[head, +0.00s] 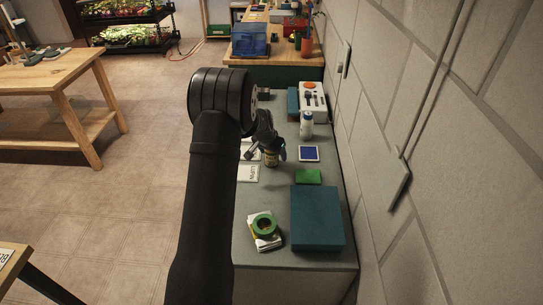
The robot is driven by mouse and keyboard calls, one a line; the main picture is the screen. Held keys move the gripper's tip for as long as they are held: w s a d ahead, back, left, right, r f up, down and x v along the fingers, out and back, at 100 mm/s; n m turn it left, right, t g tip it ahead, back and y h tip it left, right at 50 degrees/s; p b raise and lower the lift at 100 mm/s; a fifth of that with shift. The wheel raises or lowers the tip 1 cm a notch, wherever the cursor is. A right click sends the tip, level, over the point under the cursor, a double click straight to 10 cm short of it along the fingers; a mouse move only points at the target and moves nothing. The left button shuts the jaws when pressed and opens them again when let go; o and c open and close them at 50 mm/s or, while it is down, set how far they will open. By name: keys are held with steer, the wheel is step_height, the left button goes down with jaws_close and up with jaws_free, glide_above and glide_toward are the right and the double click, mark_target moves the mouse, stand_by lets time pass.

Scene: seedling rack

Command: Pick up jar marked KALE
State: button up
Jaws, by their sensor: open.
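My gripper (270,150) is open and points down at this jar from above. The fingers seem to be on or beside its upper part, and they hide its top. I cannot tell whether they touch it.
A white lettered card (247,173) lies left. The wall (450,150) bounds the right.

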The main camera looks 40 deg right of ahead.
steer(key=shift+c, duration=0.4)
steer(key=c, duration=1)
steer(key=shift+r, duration=0.1)
steer(key=shift+c, duration=0.2)
